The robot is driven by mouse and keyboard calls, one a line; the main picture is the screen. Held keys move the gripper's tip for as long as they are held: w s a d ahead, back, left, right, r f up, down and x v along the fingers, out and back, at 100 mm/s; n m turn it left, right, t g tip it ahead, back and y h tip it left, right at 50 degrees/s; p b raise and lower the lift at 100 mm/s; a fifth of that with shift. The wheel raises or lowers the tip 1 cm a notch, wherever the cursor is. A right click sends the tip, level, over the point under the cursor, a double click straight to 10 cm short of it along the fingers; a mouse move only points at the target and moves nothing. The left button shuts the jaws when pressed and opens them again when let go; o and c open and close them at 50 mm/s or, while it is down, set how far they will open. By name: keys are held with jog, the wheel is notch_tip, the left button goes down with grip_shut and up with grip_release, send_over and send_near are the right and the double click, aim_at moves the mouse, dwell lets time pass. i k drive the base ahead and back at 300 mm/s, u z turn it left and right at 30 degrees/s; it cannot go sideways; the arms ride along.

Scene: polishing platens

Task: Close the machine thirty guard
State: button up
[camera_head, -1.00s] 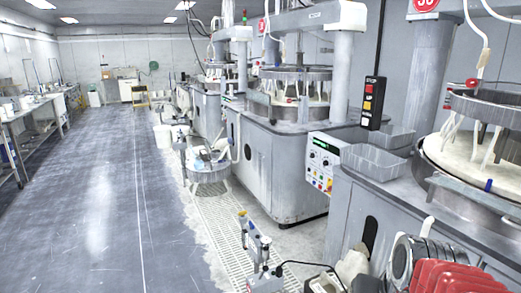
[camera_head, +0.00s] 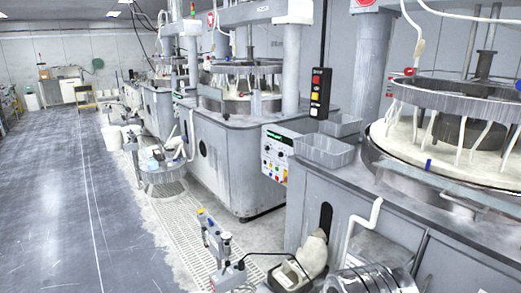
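A large polishing machine (camera_head: 400,215) fills the right side, with a red sign (camera_head: 365,3) on its column cut off at the top edge. In the earlier frame this sign seems to read 30. A grey metal ring (camera_head: 455,97) is held above the pale round platen (camera_head: 400,145), with white hoses hanging down around it. A curved grey rim (camera_head: 425,180) runs along the platen's near edge. I cannot tell which part is the guard, or how far it is open. The machine's right side is outside the view. My gripper is not in view.
A black button box (camera_head: 319,92) hangs left of the platen, above grey trays (camera_head: 322,151). A cabled stand (camera_head: 218,250), a pale bottle-like object (camera_head: 308,258) and metal discs (camera_head: 370,281) are close in front. Bare floor (camera_head: 70,220) is free at left.

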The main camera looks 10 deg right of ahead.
aim_at(436, 181)
jog(key=u, duration=2.5)
jog(key=k, duration=1.25)
jog(key=z, duration=0.75)
